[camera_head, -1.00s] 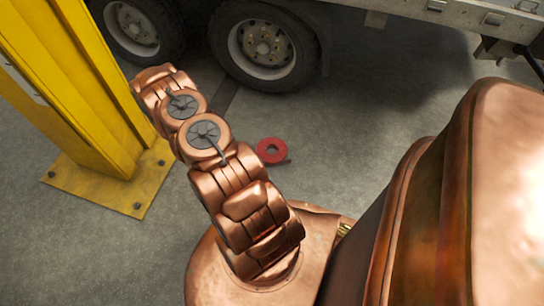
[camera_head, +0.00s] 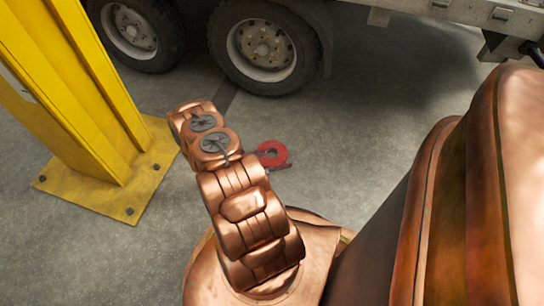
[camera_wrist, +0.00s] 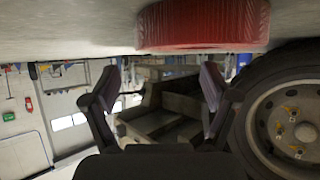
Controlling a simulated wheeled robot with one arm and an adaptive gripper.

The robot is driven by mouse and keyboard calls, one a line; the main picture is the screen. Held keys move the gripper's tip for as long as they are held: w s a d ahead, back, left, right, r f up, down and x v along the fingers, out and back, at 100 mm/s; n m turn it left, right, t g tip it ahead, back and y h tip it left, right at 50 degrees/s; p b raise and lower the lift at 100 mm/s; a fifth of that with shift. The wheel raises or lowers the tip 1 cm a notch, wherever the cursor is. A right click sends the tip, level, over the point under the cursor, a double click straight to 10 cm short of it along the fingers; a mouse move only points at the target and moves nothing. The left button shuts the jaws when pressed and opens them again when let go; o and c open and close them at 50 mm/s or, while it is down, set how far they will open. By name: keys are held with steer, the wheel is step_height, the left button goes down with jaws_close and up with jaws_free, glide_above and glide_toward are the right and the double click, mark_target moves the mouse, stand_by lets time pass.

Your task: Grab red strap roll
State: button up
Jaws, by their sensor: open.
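The red strap roll (camera_head: 281,155) lies flat on the concrete floor, just right of my arm in the head view. A short loose tail sticks out at its lower right. In the wrist view, which is upside down, the roll (camera_wrist: 203,26) shows edge-on at the top centre, on the floor. My gripper (camera_wrist: 160,82) is open and empty, its two fingers apart. The roll appears beyond the fingertips and not between them. In the head view most of my gripper is hidden behind the arm; small dark parts show close beside the roll.
A yellow post (camera_head: 75,90) with a bolted base plate (camera_head: 88,196) stands left of my arm. Truck wheels (camera_head: 262,50) and a trailer frame (camera_head: 440,10) are behind the roll. The floor (camera_head: 350,135) right of the roll is clear.

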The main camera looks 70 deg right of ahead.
mark_target(278, 161)
steer(key=shift+b+x, duration=0.85)
steer(key=shift+x, duration=0.6)
steer(key=shift+b+x, duration=0.45)
steer(key=shift+x, duration=0.6)
steer(key=shift+s+a, duration=0.1)
steer(key=shift+s, duration=0.1)
steer(key=c, duration=1.5)
steer(key=shift+r, duration=0.1)
steer(key=shift+c, duration=0.2)
